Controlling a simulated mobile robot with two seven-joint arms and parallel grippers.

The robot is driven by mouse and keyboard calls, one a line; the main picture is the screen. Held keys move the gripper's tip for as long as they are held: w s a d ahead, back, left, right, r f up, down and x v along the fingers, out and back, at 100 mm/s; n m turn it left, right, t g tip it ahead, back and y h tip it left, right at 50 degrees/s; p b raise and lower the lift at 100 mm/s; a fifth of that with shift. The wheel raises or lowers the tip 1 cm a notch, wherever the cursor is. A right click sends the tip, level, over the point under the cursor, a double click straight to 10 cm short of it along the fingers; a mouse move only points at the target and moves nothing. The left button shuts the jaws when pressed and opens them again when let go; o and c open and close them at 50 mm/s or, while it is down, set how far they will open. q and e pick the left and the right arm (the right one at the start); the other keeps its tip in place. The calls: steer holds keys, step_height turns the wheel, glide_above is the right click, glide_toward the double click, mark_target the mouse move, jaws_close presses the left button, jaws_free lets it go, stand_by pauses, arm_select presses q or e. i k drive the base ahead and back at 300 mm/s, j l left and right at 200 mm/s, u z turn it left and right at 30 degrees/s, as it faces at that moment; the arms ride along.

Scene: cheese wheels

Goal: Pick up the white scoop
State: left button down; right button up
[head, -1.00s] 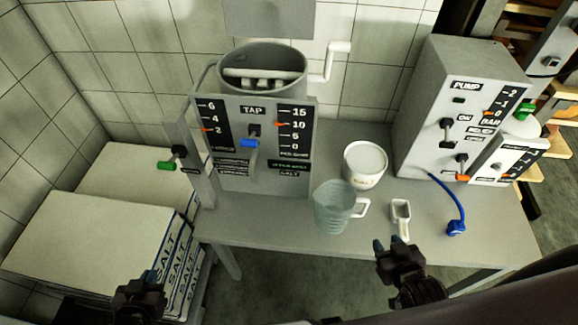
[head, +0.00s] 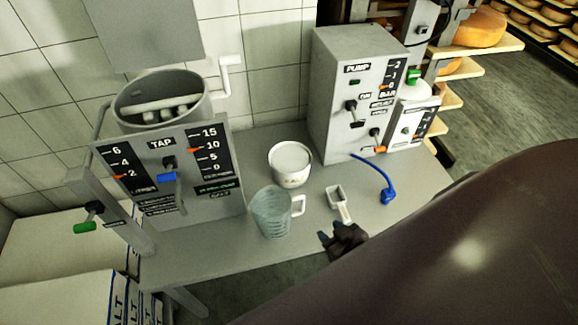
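The white scoop (head: 340,201) lies on the grey table (head: 222,256) near its front edge, to the right of the clear measuring jug (head: 271,212). Its square bowl points away from me and its handle points toward me. My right gripper (head: 332,237) is at the front edge of the table, close to the end of the scoop's handle. I cannot tell whether it touches the handle. Its fingers look apart, with no object seen between them. My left gripper is out of view.
A white tub (head: 290,164) stands behind the jug. The tap machine (head: 175,178) stands at the left. Stacked salt bags (head: 60,240) are at lower left.

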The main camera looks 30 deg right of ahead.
mark_target(335, 197)
steer(key=z, duration=1.4)
